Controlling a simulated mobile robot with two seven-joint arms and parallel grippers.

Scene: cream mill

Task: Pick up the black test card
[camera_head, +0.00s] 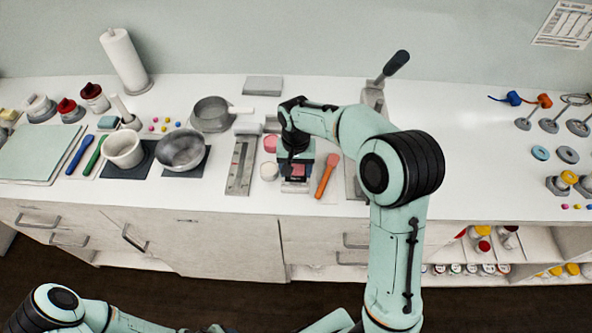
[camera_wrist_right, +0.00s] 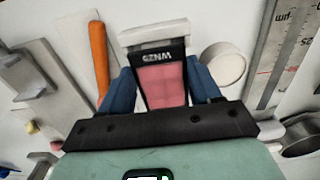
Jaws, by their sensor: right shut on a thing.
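The black test card (camera_wrist_right: 162,84), with a pink panel and pale lettering, sits between the blue fingers of my right gripper (camera_wrist_right: 163,92) in the right wrist view. The fingers are shut on its two sides. A pale block (camera_wrist_right: 155,34) lies just beyond the card's lettered end; I cannot tell whether they touch. In the head view the card (camera_head: 297,180) shows low on the counter, partly hidden by my right wrist. Only part of my left arm shows at the bottom left; its gripper is out of view.
An orange-handled tool (camera_head: 325,176) lies close to the right of the card. A grey bowl (camera_head: 181,150) stands farther left. The counter at right centre (camera_head: 470,170) is clear.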

